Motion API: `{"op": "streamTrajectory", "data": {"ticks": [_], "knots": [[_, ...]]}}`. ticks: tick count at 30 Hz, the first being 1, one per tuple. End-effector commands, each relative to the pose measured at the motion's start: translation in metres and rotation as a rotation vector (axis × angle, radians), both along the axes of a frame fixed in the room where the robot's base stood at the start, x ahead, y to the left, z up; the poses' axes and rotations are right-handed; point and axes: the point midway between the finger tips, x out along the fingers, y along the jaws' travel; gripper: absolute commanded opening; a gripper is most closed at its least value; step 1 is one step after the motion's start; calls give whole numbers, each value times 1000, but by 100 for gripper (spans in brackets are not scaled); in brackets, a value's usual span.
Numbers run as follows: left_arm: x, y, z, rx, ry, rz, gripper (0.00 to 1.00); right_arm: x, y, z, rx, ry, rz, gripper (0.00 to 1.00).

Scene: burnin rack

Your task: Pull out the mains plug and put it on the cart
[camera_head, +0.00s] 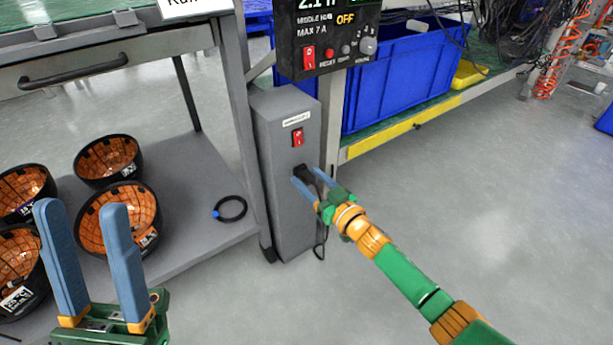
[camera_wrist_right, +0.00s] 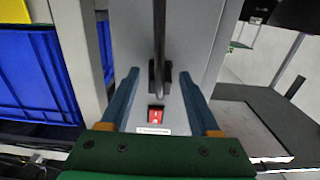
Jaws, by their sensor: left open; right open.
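The black mains plug (camera_head: 303,172) sits in the front of a grey upright box (camera_head: 283,220), below a red switch (camera_head: 298,137). The plug also shows in the right wrist view (camera_wrist_right: 160,76), with its cable running up the picture. My right gripper (camera_head: 305,176) is open at the plug. In the right wrist view its fingers (camera_wrist_right: 158,75) stand on either side of the plug, with gaps visible. My left gripper (camera_head: 79,208) is open and empty at the lower left, in front of the bowls. What appears to be the cart is a grey low platform (camera_head: 195,215) left of the box.
Several dark bowls with orange insides (camera_head: 108,160) stand on the platform's left part. A coiled black cable with a blue end (camera_head: 230,209) lies near its right edge. A control panel (camera_head: 327,40) hangs above the box. Blue crates (camera_head: 400,85) stand behind.

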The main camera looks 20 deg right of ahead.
Motion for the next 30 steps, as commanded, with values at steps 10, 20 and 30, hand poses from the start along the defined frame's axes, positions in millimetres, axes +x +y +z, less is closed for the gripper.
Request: {"op": "streamTrajectory", "data": {"ticks": [10,20,30], "knots": [[0,0,3,0,1,0,50,0,0,0,0,-1,0,62],[0,0,3,0,1,0,50,0,0,0,0,0,0,62],[0,0,5,0,1,0,50,0,0,0,0,0,0,60]]}}
